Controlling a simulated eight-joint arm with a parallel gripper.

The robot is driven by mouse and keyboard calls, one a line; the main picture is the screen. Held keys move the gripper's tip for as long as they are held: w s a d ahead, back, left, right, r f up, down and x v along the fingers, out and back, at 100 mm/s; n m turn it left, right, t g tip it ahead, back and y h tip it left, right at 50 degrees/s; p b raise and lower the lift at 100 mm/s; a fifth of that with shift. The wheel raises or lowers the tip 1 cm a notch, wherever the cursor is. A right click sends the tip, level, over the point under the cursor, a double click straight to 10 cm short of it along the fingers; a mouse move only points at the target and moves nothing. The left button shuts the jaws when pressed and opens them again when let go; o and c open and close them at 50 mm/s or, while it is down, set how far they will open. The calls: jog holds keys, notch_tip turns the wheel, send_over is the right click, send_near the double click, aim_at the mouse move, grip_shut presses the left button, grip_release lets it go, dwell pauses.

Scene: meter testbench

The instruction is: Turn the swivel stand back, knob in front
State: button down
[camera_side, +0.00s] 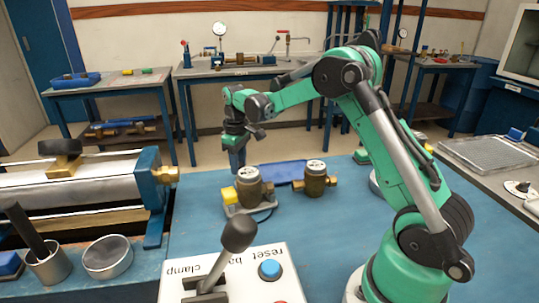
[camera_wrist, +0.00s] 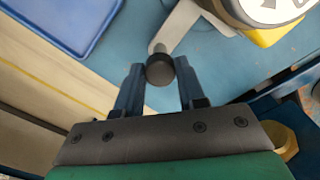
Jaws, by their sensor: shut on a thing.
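The swivel stand (camera_side: 236,210) is a light grey base on the blue bench, bearing a brass meter (camera_side: 249,190) and a yellow block (camera_side: 228,195). In the wrist view, a grey arm of the stand (camera_wrist: 180,26) ends in a round black knob (camera_wrist: 160,70). My gripper (camera_wrist: 159,76) has its two blue fingers on either side of the knob and is shut on it. In the side view, my gripper (camera_side: 237,161) points down just behind the meter. The knob is hidden there, behind the meter and my fingers.
A second brass meter (camera_side: 314,180) stands close to the right of the stand. A blue tray (camera_side: 283,172) lies behind both meters. A clamp bench (camera_side: 80,188) fills the left, and a control box with a lever (camera_side: 238,278) is in front.

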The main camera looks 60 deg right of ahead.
dwell(0.8)
jog(key=shift+s+d+m, duration=0.5)
jog(key=shift+d+m, duration=0.1)
jog(key=shift+m, duration=0.5)
jog(key=c, duration=0.5)
grip_release()
jog(key=shift+r, duration=0.1)
notch_tip(320, 180, up, 6)
jog(key=shift+f, duration=0.25)
